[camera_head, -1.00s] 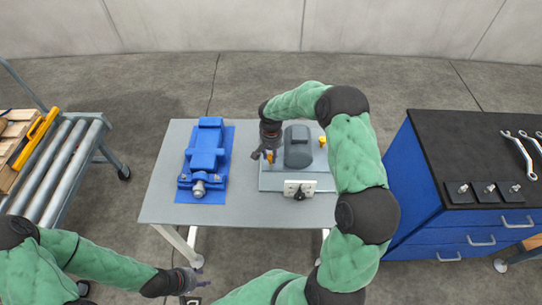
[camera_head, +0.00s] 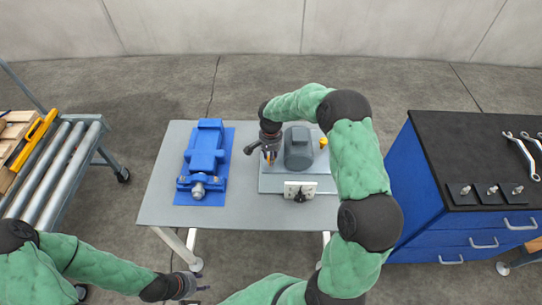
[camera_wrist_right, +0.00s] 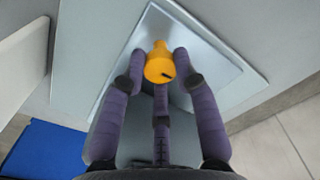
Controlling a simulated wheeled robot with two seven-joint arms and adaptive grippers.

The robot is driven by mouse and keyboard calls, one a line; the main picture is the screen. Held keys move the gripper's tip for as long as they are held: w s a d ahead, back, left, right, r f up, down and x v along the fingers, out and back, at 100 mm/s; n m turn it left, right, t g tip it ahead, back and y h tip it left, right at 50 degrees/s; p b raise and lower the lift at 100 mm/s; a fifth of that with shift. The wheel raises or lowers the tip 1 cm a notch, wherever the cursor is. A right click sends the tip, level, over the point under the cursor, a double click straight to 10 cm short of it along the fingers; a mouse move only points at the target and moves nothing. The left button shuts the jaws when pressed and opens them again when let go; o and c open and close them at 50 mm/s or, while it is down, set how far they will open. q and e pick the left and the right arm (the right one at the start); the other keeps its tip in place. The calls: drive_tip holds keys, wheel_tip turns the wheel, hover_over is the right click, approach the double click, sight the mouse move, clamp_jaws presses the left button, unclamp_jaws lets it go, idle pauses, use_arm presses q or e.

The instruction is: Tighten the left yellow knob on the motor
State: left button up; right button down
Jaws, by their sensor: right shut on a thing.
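The grey motor (camera_head: 298,148) stands on a light metal plate (camera_head: 270,185) on the table. The left yellow knob (camera_wrist_right: 158,64) shows in the right wrist view between the fingers of my right gripper (camera_wrist_right: 160,75), which is shut on it. In the head view my right gripper (camera_head: 266,152) is at the motor's left side and mostly hides this knob. A second yellow knob (camera_head: 323,142) is at the motor's right, partly beside my right arm. My left gripper (camera_head: 190,282) is low in front of the table, away from the motor; its fingers are too small to judge.
A blue machine (camera_head: 206,150) sits on a blue mat (camera_head: 222,185) left of the motor. A white box with a black dial (camera_head: 300,190) is at the plate's front. The grey table (camera_head: 250,210) has free room in front. A blue cabinet (camera_head: 430,225) stands right, a roller cart (camera_head: 60,170) left.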

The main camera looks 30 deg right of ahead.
drive_tip(key=c, duration=0.9)
unclamp_jaws()
drive_tip(key=shift+c, duration=0.2)
drive_tip(key=shift+r, duration=0.1)
wheel_tip(320, 180, up, 12)
